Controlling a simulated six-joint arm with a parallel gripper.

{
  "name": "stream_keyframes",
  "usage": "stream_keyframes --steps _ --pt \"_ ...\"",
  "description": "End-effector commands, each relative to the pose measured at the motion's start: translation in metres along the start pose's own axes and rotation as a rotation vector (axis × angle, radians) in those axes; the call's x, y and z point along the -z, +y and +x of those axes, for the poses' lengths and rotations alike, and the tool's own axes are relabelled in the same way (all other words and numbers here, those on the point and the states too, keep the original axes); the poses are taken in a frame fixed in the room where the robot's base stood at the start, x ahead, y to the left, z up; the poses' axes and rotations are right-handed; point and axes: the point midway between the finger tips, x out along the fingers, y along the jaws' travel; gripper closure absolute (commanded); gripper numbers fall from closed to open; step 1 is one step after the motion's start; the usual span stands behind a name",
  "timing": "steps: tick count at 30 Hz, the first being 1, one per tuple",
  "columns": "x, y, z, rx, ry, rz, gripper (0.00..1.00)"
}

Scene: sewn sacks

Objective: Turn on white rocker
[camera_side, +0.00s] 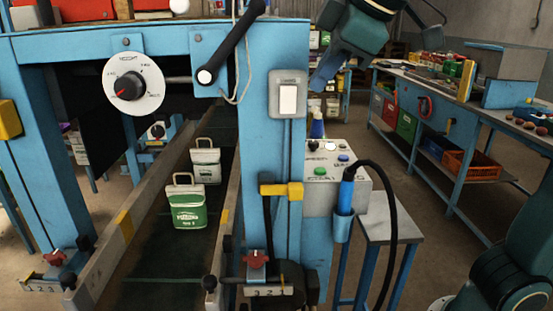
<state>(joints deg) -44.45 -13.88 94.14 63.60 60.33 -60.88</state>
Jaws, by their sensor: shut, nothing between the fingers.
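The white rocker (288,99) sits in a grey switch plate (273,96) on the blue upright post of the machine frame. Its tilt is too small to tell. My gripper (322,80) reaches down from the top of the picture, just right of the switch plate and level with its upper part. It is shut and empty. A gap shows between it and the rocker in the picture; the depth between them is hard to judge.
A black lever (230,48) and a white dial (133,84) are left of the switch. Below right stand a control box (330,185) with buttons and a blue holder with a black cable (385,200). A blue workbench (450,130) stands behind right.

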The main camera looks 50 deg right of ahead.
Motion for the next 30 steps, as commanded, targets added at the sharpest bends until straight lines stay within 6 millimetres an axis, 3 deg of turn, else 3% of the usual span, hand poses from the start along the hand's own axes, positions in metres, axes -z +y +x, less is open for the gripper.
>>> stream_keyframes --steps 12,30 --pt "-0.001 -0.004 -0.015 0.002 0.000 0.000 1.00" --pt "-0.008 0.002 -0.012 -0.007 -0.004 0.020 1.00"
